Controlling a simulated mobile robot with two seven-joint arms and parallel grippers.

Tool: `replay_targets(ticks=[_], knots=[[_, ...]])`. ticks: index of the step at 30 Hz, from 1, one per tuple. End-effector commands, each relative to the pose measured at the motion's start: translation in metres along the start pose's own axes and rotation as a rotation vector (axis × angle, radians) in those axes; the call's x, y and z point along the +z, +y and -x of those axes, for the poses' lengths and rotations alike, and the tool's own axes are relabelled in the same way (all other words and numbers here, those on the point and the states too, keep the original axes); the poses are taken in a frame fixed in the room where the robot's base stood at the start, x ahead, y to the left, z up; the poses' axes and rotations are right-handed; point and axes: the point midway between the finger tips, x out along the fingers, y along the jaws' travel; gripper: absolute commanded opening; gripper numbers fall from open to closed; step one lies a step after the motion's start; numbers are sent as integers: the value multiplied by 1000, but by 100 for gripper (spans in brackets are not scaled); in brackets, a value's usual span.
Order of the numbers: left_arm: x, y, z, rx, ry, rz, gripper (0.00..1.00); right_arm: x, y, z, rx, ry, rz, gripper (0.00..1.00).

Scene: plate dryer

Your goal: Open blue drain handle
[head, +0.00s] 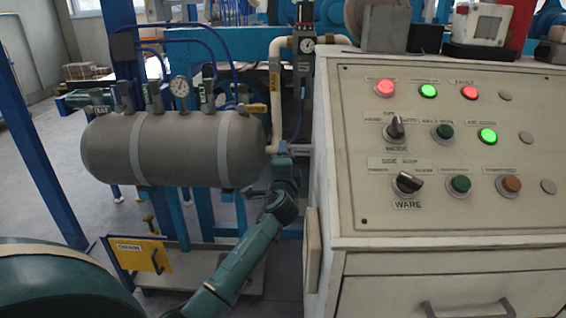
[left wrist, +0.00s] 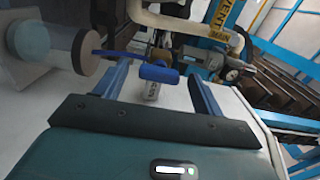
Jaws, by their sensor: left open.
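My left gripper (left wrist: 160,78) is open, with one finger on each side of the handle. Gaps show between the handle and both fingers, so it is not gripped. In the head view my left arm reaches up from the bottom, and its gripper end (head: 281,152) is small beside the pipe. The handle cannot be clearly told apart there. My right gripper is not in view.
A grey horizontal tank (head: 185,150) with gauge and valves stands left of the gripper. A white control cabinet (head: 330,200) stands close on the right. A beige pipe (head: 274,110) rises behind. A yellow drain sign (head: 140,254) sits low at left.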

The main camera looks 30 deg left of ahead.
Motion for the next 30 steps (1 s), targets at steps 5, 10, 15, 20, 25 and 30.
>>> replay_targets(ticks=[5,10,15,20,25,30], knots=[[0,0,1,0,1,-1,69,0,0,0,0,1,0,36],[-1,0,18,0,2,-2,69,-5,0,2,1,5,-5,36],[-1,-1,54,1,3,0,69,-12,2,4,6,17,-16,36],[-1,0,90,2,3,1,69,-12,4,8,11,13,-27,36],[0,0,118,2,1,0,69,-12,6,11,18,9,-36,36],[0,0,130,0,1,0,69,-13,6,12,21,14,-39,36]])
